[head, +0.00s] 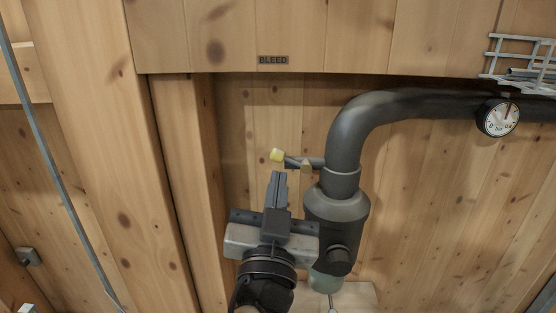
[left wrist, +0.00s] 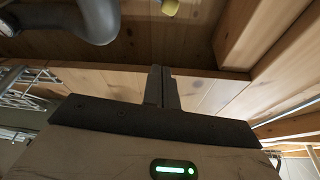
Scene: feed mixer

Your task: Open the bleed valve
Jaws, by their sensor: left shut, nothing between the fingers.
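The bleed valve (head: 306,166) is a small fitting on a short stub at the left side of the dark pipe. Its lever ends in a yellow tip (head: 277,155) and points left, slightly upward. The yellow tip also shows at the top edge of the left wrist view (left wrist: 170,6). A label reading BLEED (head: 273,60) is on the wooden beam above. My left gripper (head: 279,175) is shut and empty, its fingers pointing up. In the picture its fingertips are just below the yellow tip; I cannot tell the exact gap in depth. My right gripper is not in view.
A thick dark pipe (head: 378,115) bends down into a wide grey body (head: 336,204) right beside my left gripper. A round gauge (head: 498,117) and a wire rack (head: 520,62) are at the upper right. A wooden post (head: 188,180) stands to the left.

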